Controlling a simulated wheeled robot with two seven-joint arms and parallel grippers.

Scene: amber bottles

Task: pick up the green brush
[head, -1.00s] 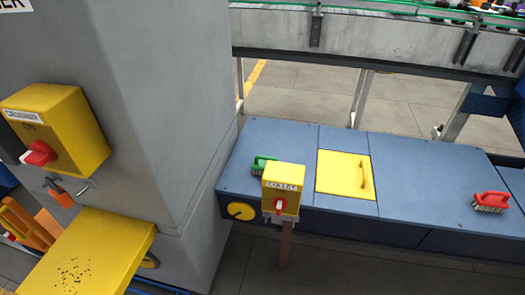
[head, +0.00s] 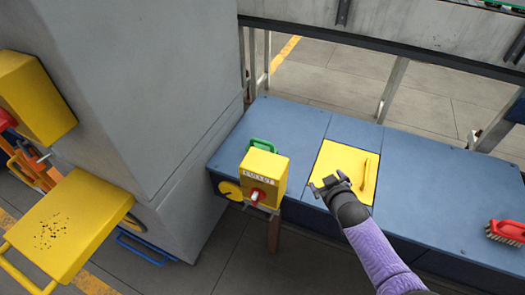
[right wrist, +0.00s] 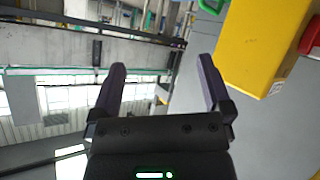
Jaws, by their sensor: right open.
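The green brush (head: 263,145) lies on the blue bench top (head: 290,124), behind a yellow switch box that hides its lower part. Only its green handle shows. A green handle, seemingly the same brush, shows at the top edge of the right wrist view (right wrist: 212,5). My right gripper (head: 324,183) is over the front of the bench by the yellow hatch, right of the brush and apart from it. In the right wrist view its two fingers (right wrist: 161,88) are spread with nothing between them. My left gripper is not in view.
The yellow switch box (head: 262,177) with a red knob stands before the brush, also close in the right wrist view (right wrist: 262,45). A yellow hatch (head: 333,155) with a handle is in the bench. A red brush (head: 506,231) lies at right. A grey cabinet (head: 150,90) rises at left.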

